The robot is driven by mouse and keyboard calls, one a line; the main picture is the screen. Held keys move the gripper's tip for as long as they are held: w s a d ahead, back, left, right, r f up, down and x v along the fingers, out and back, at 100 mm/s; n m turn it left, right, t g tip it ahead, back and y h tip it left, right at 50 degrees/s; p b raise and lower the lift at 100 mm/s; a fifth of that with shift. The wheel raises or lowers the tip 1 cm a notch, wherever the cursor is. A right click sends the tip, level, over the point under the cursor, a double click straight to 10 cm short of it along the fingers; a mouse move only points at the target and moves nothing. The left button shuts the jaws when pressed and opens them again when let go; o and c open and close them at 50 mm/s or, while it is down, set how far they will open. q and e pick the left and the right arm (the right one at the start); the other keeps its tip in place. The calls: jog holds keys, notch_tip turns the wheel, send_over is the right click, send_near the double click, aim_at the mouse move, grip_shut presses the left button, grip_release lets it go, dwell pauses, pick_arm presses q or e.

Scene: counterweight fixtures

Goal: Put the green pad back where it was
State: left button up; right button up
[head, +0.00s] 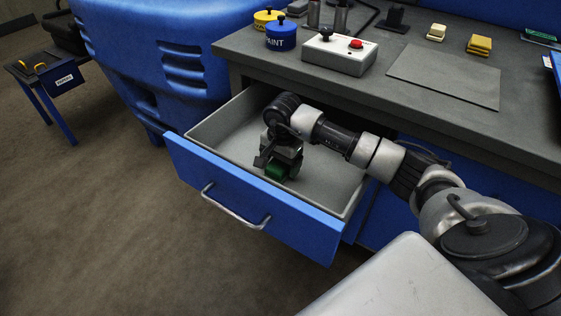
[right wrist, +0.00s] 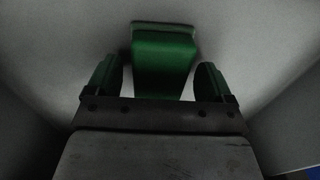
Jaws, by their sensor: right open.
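The green pad (head: 276,172) is inside the open drawer (head: 200,133), low down at my right gripper (head: 279,160). In the right wrist view, the green pad (right wrist: 164,60) lies in front of and between the two fingers of my right gripper (right wrist: 157,82). The fingers are apart, with a gap showing on each side of the pad. The pad's near end is hidden behind the gripper's front edge. My left gripper is not in view.
The workbench top (head: 250,45) overhangs the drawer's back. The drawer floor around the pad is clear.

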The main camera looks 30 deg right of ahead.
aim_at(282, 163)
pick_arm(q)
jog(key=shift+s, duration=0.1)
pick_arm(e)
jog(key=shift+r, duration=0.15)
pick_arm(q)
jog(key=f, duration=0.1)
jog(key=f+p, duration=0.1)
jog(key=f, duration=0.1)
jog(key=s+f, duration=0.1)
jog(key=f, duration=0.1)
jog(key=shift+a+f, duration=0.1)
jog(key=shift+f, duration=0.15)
pick_arm(e)
notch_tip(282, 163, up, 12)
jog(key=shift+s, duration=0.25)
pick_arm(q)
jog(key=shift+p, duration=0.35)
pick_arm(e)
jog(key=shift+d, duration=0.1)
